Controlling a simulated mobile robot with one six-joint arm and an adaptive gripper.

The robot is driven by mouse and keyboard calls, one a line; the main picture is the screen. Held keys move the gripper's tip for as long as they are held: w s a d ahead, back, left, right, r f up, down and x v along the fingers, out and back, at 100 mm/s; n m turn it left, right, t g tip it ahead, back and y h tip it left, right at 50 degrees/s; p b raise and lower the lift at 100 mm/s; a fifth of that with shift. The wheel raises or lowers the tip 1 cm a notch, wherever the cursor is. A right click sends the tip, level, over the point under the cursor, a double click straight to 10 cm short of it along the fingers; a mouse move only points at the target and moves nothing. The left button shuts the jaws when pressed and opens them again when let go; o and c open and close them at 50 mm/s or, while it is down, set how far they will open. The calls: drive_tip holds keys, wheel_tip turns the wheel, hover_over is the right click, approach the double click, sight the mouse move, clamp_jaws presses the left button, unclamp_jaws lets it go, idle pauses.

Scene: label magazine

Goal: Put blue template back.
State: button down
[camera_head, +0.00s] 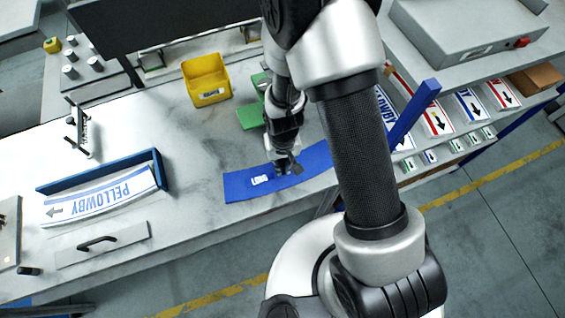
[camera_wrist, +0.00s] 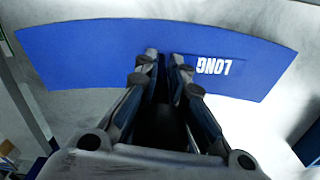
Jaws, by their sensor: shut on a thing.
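The blue template (camera_head: 240,187) is a long curved blue strip with a white mark on it. In the wrist view the template (camera_wrist: 90,50) spans most of the picture, and its white print reads LONG. My gripper (camera_head: 284,168) is over the template's middle, just right of the white mark in the head view. In the wrist view my gripper (camera_wrist: 166,60) has its fingertips close together on the template, beside the LONG patch, and is shut on it. The exact grip point is hidden between the fingers. I cannot tell whether the template touches the bench.
A blue-edged holder (camera_head: 158,168) with a PELLOWBY label (camera_head: 100,200) lies left on the bench (camera_head: 190,225). A yellow bin (camera_head: 206,80) and a green piece (camera_head: 247,116) are behind. Arrow labels (camera_head: 470,105) lie at right. My arm hides part of the right side.

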drive_tip(key=shift+r, duration=0.1)
drive_tip(key=c, duration=1.7)
unclamp_jaws()
